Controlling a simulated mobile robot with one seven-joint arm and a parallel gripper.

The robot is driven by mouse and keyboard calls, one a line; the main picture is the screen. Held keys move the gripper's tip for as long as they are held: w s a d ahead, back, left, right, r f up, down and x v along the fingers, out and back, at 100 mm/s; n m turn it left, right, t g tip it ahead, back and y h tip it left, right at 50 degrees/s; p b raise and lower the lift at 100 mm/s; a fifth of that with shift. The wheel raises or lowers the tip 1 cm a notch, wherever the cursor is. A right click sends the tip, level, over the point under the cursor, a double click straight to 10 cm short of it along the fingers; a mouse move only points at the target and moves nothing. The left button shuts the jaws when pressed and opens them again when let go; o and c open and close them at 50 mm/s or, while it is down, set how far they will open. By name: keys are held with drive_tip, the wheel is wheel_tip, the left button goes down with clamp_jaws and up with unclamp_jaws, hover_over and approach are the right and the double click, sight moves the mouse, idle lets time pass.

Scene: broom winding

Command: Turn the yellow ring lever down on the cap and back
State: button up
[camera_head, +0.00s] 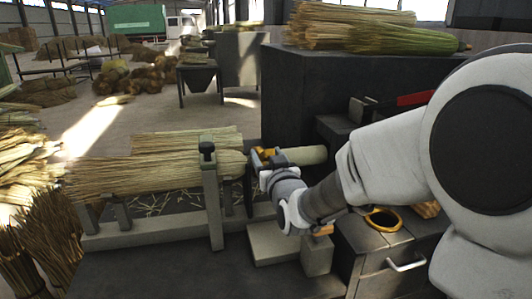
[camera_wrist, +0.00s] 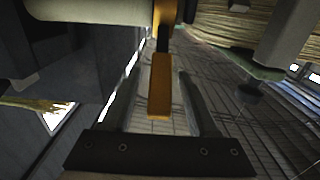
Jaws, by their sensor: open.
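The yellow ring lever (camera_head: 258,155) is at the neck of the straw bundle in the head view, partly covered by my gripper. In the wrist view, the orange-yellow lever (camera_wrist: 160,88) hangs from a yellow band at the top and reaches down between my fingers. My gripper (camera_wrist: 158,78) is open, with one finger on each side of the lever and gaps showing. In the head view, my gripper (camera_head: 268,165) is at the right end of the bundle. The pale round handle (camera_head: 308,155) extends to the right. I cannot make out the cap clearly.
The straw bundle (camera_head: 150,175) lies in a bench frame with a grey upright post (camera_head: 212,200) left of my gripper.

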clamp_jaws()
idle(0.3)
idle(1.2)
